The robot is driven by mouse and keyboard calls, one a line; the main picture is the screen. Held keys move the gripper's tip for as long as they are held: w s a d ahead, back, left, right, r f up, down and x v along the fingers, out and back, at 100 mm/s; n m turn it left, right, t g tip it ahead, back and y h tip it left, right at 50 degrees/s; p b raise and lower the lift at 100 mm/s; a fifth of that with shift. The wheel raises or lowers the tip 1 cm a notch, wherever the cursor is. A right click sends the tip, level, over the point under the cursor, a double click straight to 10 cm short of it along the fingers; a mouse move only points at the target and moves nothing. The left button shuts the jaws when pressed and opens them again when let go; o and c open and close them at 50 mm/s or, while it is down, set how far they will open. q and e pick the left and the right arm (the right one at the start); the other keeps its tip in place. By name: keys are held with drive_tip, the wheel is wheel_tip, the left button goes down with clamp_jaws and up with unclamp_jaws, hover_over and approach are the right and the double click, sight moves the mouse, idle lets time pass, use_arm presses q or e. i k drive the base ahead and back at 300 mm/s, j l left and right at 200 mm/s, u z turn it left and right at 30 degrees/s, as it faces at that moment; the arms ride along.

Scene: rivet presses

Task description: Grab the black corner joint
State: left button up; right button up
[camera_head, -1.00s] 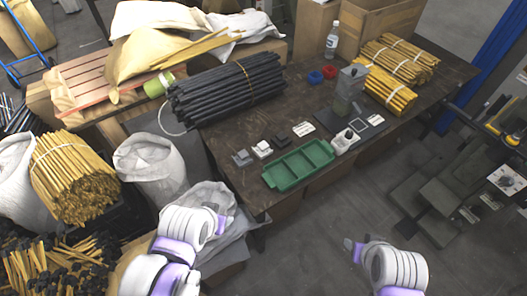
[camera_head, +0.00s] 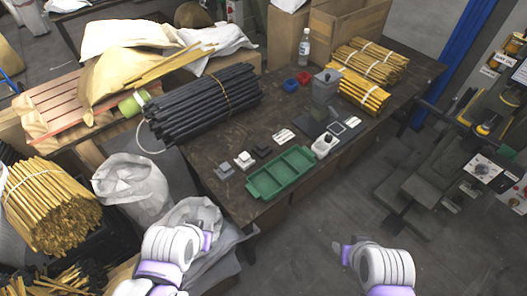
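A small black part (camera_head: 262,150), which looks like the black corner joint, lies on the dark table (camera_head: 215,145), left of the green tray. A white part (camera_head: 244,160) and a grey part (camera_head: 225,172) lie beside it towards the near left. My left gripper (camera_head: 208,240) is low in front of the table's near left corner, apart from these parts. My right gripper (camera_head: 338,251) is over the floor in front of the table, also apart from them. The fingers of both are too small to tell open from shut.
The green divided tray (camera_head: 282,174) lies along the table's front edge. A grey press (camera_head: 325,95), a white device (camera_head: 324,145) and red and blue rings stand behind and right. A bundle of black rods (camera_head: 205,104) lies at the back left. White sacks (camera_head: 132,188) stand left.

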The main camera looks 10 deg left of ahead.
sight(262, 150)
drive_tip(key=i+l, duration=0.15)
drive_tip(key=l, duration=0.15)
drive_tip(key=i+l, duration=0.1)
drive_tip(key=l, duration=0.25)
drive_tip(key=l+u, duration=0.15)
drive_tip(key=u, duration=0.25)
drive_tip(key=i+l+u, duration=0.1)
drive_tip(key=u, duration=0.3)
drive_tip(key=l+u, duration=0.2)
drive_tip(key=u, duration=0.95)
